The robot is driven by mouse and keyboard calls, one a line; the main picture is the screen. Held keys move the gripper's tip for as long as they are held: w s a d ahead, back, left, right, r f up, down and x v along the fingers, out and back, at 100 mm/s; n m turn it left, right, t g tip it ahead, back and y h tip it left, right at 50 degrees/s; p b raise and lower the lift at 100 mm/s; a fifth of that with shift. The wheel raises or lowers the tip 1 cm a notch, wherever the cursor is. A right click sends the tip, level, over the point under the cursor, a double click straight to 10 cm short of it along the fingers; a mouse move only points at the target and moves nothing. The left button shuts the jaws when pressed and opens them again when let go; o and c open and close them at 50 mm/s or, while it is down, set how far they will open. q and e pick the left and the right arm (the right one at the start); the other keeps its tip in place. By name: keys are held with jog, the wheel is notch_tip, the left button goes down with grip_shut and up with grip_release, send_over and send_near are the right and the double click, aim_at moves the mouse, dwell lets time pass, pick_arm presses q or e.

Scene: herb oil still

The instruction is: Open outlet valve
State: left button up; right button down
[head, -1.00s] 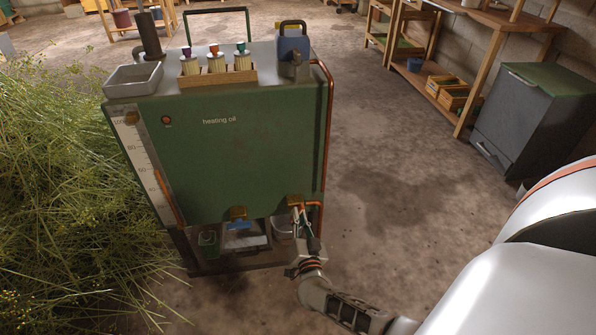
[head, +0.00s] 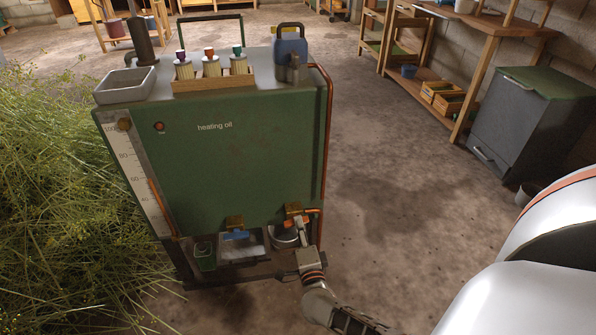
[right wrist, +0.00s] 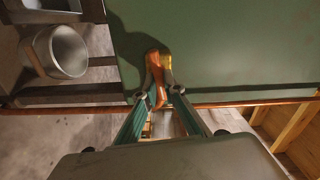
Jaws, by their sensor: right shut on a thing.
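A green heating oil tank (head: 230,165) has two brass valves low on its front. The left valve (head: 235,222) has a blue handle. The right valve (head: 293,208) has an orange lever, beside a copper pipe. My right gripper (head: 300,226) reaches up to the right valve from below. In the right wrist view, my right gripper (right wrist: 158,94) is shut on the orange lever (right wrist: 154,72), with the brass valve body (right wrist: 167,68) just behind it. The fingers partly hide the lever in the head view. My left gripper is not in view.
A metal pot (head: 284,238) and a tray (head: 240,248) stand on the shelf under the valves. A green cup (head: 205,256) is at their left. Cut herbs (head: 70,190) heap up left of the tank.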

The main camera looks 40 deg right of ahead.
jog(key=shift+w+d+r+m, duration=0.1)
jog(key=shift+d+r+m, duration=0.05)
jog(key=shift+m, duration=0.4)
jog(key=shift+w+d+r+m, duration=0.1)
jog(key=shift+d+r+m, duration=0.05)
jog(key=shift+m, duration=0.4)
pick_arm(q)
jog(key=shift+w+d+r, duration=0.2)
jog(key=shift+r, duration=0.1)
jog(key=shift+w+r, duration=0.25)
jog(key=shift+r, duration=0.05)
pick_arm(e)
jog(key=c, duration=2.2)
grip_release()
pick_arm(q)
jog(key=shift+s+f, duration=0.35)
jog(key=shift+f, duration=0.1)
pick_arm(e)
jog(key=shift+o, duration=0.3)
jog(key=shift+f, duration=0.15)
